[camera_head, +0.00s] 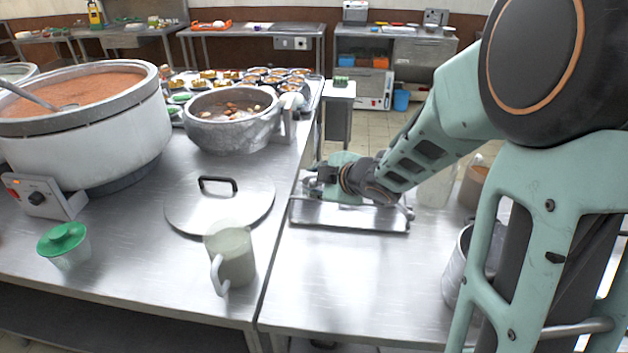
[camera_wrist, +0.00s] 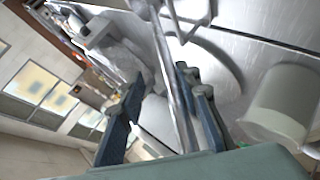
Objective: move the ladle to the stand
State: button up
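A metal ladle (camera_head: 30,96) lies in the large pot of reddish congee at the far left, its handle over the rim. A low metal stand with a tray-like base (camera_head: 350,216) and wire parts sits on the right-hand table. My gripper (camera_head: 325,180) is low over this stand, far from the pot. In the wrist view its two dark fingers (camera_wrist: 160,95) are apart. A thin metal rod (camera_wrist: 172,75) runs between or behind them, up to a bent wire (camera_wrist: 190,22). I cannot tell whether the rod touches a finger or what it belongs to.
The large pot (camera_head: 95,155) stands on a burner. A smaller pot (camera_head: 232,138), a round lid (camera_head: 220,208), a pitcher (camera_head: 231,258) and a green-lidded cup (camera_head: 66,246) share the left table. A metal container (camera_head: 460,270) is at right.

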jog(key=v, duration=0.7)
jog(key=shift+s, duration=0.2)
jog(key=shift+r, duration=0.15)
